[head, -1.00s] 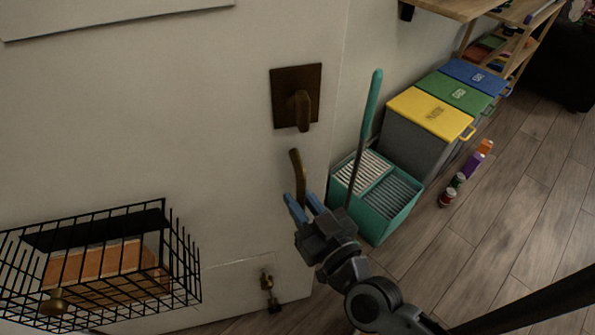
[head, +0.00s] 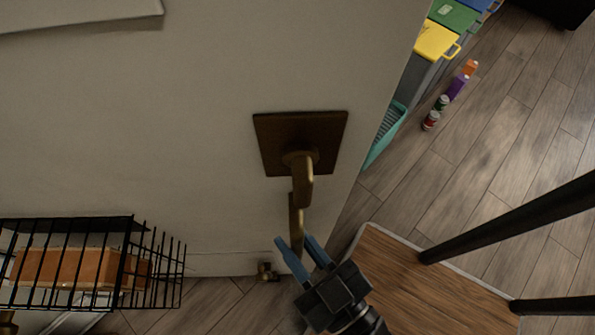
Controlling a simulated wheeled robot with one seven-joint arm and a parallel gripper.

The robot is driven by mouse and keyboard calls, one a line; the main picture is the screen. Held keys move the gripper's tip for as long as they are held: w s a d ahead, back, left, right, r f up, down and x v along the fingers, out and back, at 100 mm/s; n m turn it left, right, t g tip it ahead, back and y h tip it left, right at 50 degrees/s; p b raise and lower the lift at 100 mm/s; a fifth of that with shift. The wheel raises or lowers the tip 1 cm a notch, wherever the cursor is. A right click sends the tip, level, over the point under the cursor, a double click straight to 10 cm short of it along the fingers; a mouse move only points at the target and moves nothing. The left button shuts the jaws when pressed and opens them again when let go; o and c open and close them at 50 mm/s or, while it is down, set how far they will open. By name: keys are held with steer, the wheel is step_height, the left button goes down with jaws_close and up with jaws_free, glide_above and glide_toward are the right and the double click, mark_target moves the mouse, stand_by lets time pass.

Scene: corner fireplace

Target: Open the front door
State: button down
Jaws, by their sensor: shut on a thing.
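The front door (head: 200,130) is a pale panel filling the left and middle of the head view, its free edge running down on the right. It bears a dark brown square plate (head: 275,135) with a brass lever handle (head: 303,182). A narrow brass bar (head: 295,222) shows just below the lever; whether the two are joined is unclear. My gripper (head: 294,242), with blue fingers, is at the lower end of this bar, one finger on each side, shut on it. The fingers are below the plate, near the door's free edge.
A black wire basket (head: 145,270) with orange contents hangs at the door's lower left. A small brass fitting (head: 267,272) is at its bottom. A teal crate (head: 384,135) and a yellow-lidded bin (head: 436,40) are partly hidden behind its edge. A brown mat (head: 400,290) and dark poles (head: 510,220) are lower right.

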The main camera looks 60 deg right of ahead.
steer(key=shift+a, duration=0.15)
steer(key=c, duration=1.1)
jaws_free()
steer(key=shift+s, duration=0.1)
steer(key=b+v, duration=0.1)
steer(key=v, duration=0.6)
steer(key=shift+s+a, duration=0.15)
steer(key=shift+s, duration=0.2)
